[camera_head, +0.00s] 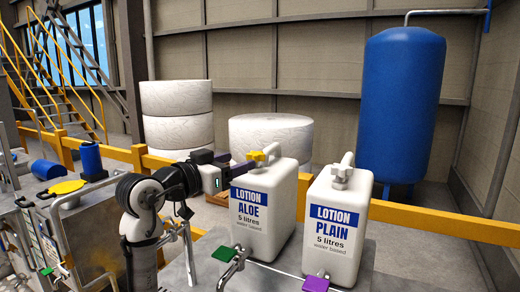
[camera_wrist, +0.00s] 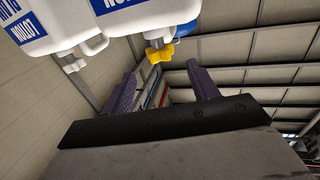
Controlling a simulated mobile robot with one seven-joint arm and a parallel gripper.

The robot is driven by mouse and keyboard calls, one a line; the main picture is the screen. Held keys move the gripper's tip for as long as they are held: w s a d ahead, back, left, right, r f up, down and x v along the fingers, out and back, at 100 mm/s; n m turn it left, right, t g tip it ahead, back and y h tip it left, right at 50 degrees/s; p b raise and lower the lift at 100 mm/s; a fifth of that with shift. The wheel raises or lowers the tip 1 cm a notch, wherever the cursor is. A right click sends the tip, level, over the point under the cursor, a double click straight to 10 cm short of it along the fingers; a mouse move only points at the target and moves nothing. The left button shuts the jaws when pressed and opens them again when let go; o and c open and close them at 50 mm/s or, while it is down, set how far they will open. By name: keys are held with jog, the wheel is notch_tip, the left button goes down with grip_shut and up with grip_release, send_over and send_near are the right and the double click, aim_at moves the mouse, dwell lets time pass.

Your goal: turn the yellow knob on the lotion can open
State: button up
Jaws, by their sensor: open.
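The white Lotion Aloe can (camera_head: 263,218) stands upright with a yellow knob (camera_head: 257,156) on top, beside its handle. In the wrist view the yellow knob (camera_wrist: 158,53) appears upside down, just past the fingertips and between their lines. My gripper (camera_head: 240,163) is open, with its dark purple fingers reaching in from the left towards the knob. In the wrist view both fingers of my gripper (camera_wrist: 162,72) are spread with nothing between them. I cannot tell whether a finger touches the knob.
The Lotion Plain can (camera_head: 331,226) with a white knob (camera_head: 341,173) stands close on the right. Metal taps with a green handle (camera_head: 224,253) and a purple handle (camera_head: 316,284) are in front. A yellow rail (camera_head: 420,219), white rolls (camera_head: 177,112) and a blue tank (camera_head: 400,105) are behind.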

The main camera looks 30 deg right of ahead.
aim_at(260, 152)
jog(key=p+x, duration=0.3)
jog(key=x, duration=0.6)
jog(key=shift+w+d+f, duration=0.1)
jog(key=shift+w+d, duration=0.05)
jog(key=shift+d, duration=0.2)
jog(key=shift+c, duration=0.3)
jog(key=c, duration=0.9)
jog(key=shift+w+a+n+t+y, duration=0.1)
jog(key=shift+n+t+y, duration=0.4)
jog(key=shift+n+t, duration=0.4)
jog(key=shift+w+a+n+t+y, duration=0.1)
jog(key=shift+n+t+y, duration=0.45)
jog(key=shift+t, duration=0.65)
jog(key=shift+c, duration=0.2)
jog(key=o, duration=1)
jog(key=b+v, duration=0.5)
jog(key=v, duration=0.8)
jog(key=shift+s+a, duration=0.25)
jog(key=shift+a, duration=0.05)
